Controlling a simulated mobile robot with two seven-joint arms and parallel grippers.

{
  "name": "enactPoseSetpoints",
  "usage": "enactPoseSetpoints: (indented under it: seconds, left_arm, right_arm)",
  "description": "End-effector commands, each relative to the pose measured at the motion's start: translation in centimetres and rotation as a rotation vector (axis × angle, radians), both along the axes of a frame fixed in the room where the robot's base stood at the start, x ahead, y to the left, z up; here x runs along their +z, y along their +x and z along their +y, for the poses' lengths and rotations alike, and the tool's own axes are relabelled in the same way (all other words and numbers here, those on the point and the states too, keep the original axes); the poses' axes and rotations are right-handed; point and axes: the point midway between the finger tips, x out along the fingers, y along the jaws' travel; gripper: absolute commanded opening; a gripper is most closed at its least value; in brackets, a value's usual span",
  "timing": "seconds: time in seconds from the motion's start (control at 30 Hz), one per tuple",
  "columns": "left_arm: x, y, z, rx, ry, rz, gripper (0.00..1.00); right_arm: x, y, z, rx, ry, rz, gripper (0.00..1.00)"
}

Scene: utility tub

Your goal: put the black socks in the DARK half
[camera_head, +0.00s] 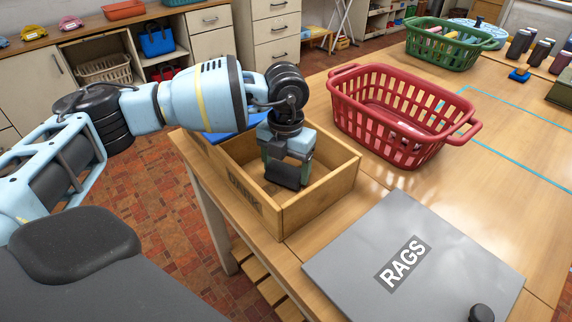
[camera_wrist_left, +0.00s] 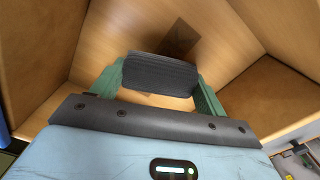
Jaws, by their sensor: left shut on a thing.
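My left gripper (camera_head: 288,165) reaches down inside a wooden box (camera_head: 319,203) at the table's near left corner. It is shut on the black socks (camera_head: 283,176), a dark rolled bundle. In the left wrist view the socks (camera_wrist_left: 160,73) sit between the green fingers, above the box's bare wooden floor (camera_wrist_left: 125,35). Dark lettering (camera_head: 245,189) on the box's left face is too blurred to read surely. A dark square patch or shadow (camera_wrist_left: 180,38) shows on the box floor. My right gripper is not in view.
A red basket (camera_head: 385,125) stands behind the box to the right. A grey panel marked RAGS (camera_head: 350,245), with a black knob (camera_head: 481,313), lies at the front right. A blue item (camera_head: 235,130) is partly hidden behind my arm. A green basket (camera_head: 440,55) stands farther back.

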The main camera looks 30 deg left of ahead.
Motion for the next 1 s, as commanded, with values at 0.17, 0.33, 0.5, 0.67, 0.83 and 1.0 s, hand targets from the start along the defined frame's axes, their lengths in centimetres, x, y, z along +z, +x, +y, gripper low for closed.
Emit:
enactPoseSetpoints:
  seconds: [0.17, 0.33, 0.5, 0.67, 0.83, 1.0]
  left_arm:
    - [0.0, 0.0, 0.0, 0.0, 0.0, 0.0, 0.95]
    - [0.0, 0.0, 0.0, 0.0, 0.0, 0.0, 0.96]
    - [0.3, 0.0, 0.0, 0.0, 0.0, -0.001, 0.96]
    - [1.9, 0.1, -0.1, 0.0, -0.002, -0.002, 0.96]
    - [5.3, 0.1, -0.1, -0.001, -0.002, -0.004, 0.96]
    - [8.6, 0.1, -0.1, -0.001, -0.002, -0.003, 0.96]
  right_arm:
    - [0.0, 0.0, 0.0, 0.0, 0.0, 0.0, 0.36]
    - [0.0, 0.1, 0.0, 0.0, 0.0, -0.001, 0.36]
    - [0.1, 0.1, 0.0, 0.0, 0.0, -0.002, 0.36]
    - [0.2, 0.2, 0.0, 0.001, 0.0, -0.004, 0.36]
    - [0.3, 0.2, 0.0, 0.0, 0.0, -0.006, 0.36]
    - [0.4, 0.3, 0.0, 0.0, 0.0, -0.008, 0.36]
